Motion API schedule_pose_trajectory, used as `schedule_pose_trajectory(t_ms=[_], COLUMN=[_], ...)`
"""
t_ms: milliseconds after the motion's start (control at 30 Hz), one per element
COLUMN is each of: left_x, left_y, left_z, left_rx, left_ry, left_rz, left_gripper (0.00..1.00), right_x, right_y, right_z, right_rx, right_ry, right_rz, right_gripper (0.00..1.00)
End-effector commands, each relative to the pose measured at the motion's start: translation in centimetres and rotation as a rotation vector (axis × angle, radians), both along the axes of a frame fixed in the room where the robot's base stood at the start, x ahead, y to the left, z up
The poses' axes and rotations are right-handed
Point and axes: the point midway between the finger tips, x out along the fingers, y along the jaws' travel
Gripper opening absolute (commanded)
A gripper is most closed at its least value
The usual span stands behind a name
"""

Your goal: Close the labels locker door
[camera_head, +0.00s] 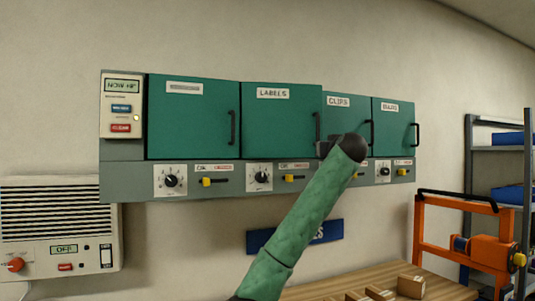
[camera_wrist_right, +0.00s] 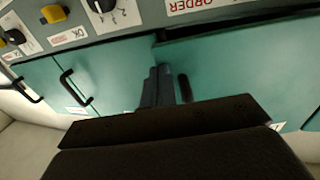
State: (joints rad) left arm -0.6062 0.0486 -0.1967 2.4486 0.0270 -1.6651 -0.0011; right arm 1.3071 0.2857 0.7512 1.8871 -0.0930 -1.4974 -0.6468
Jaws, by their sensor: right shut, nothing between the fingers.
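The labels locker door (camera_head: 277,120) is a green panel marked "LABELS" with a black vertical handle near its right edge. It stands slightly ajar: its right edge sits forward of the neighbouring clips door (camera_head: 345,112). In the wrist view, the labels door (camera_wrist_right: 245,75) shows a dark gap along its edge, and its handle (camera_wrist_right: 184,88) is beside my fingers. My right gripper (camera_head: 324,148) is shut and empty at the door's lower right edge; its fingers show in the wrist view (camera_wrist_right: 157,78). I cannot tell whether they touch the door. My left gripper is out of view.
Another green door (camera_head: 190,118) is to the left, and a further one (camera_head: 396,122) to the right. Knobs and yellow switches line the grey strip (camera_head: 215,182) below. A wooden table (camera_head: 325,290) with small boxes, an orange frame (camera_head: 465,222) and a shelf stand lower right.

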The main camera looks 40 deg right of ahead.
Motion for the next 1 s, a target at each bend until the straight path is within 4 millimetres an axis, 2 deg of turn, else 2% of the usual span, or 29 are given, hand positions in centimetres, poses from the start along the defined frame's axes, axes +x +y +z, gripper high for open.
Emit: schedule_pose_trajectory(t_ms=[200, 500, 733, 1000], left_x=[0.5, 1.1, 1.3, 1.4], left_y=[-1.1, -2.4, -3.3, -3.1], left_z=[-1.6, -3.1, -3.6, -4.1], left_rx=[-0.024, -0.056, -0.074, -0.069], left_ry=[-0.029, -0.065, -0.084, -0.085], left_rz=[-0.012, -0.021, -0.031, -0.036], left_gripper=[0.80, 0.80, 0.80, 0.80], right_x=[2.1, 5.0, 6.2, 6.6], right_y=[-1.9, -3.7, -4.2, -4.3], right_z=[-0.2, -0.1, -0.1, 0.2], right_rx=[0.000, 0.002, 0.001, -0.001], right_ry=[0.002, 0.000, 0.001, -0.002], right_rz=[0.100, 0.289, 0.383, 0.413], right_gripper=[0.00, 0.00, 0.00, 0.00])
